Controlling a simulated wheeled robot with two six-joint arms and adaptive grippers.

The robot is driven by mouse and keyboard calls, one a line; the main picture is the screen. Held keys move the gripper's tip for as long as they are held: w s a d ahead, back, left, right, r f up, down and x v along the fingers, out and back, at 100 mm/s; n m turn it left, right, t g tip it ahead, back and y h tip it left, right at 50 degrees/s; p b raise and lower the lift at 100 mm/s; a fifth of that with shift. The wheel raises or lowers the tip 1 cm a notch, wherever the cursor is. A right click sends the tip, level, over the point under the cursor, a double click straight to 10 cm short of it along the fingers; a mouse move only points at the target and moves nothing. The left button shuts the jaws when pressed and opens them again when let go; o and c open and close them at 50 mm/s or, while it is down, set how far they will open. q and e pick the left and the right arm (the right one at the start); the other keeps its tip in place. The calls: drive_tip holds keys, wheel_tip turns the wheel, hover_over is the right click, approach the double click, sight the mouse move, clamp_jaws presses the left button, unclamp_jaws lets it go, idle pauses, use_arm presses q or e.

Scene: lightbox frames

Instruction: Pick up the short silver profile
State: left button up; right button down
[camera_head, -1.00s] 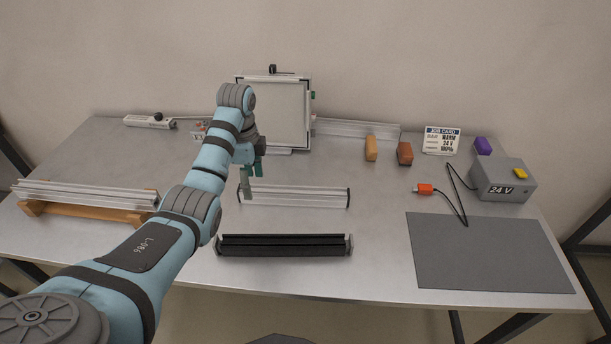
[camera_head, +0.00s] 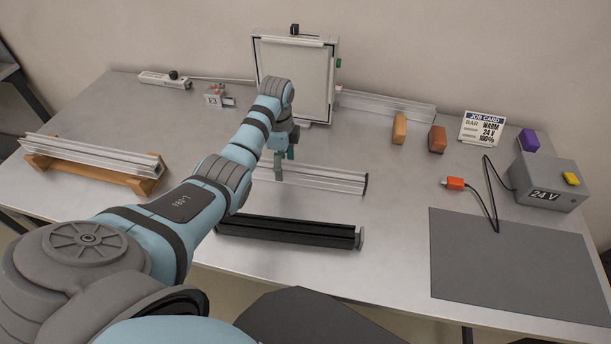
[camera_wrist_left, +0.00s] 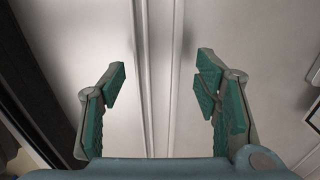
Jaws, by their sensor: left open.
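The short silver profile (camera_head: 325,179) lies on the table in front of the light box, between it and a black profile (camera_head: 290,231). My left gripper (camera_head: 284,160) is over the left part of the silver profile, with its fingers pointing down. In the left wrist view the gripper (camera_wrist_left: 160,75) is open, and the silver profile (camera_wrist_left: 160,110) runs lengthwise between its two green-padded fingers, with a gap on each side. I cannot tell how high the fingertips are above the table. The profile's left end is partly hidden by my arm. My right gripper is not in view.
The light box (camera_head: 295,75) stands behind the gripper. A longer silver profile rests on a wooden cradle (camera_head: 147,186) at the left. Orange (camera_head: 399,128) and brown (camera_head: 437,139) blocks, a job card (camera_head: 482,129), a 24 V box (camera_head: 548,182) and a grey mat (camera_head: 515,262) are at the right.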

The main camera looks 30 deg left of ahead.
use_arm(q)
wheel_tip(320, 180, down, 3)
drive_tip(key=shift+f, duration=0.1)
drive_tip(key=shift+s+r, duration=0.2)
drive_tip(key=shift+c, duration=0.8)
drive_tip(key=shift+w, duration=0.1)
clamp_jaws()
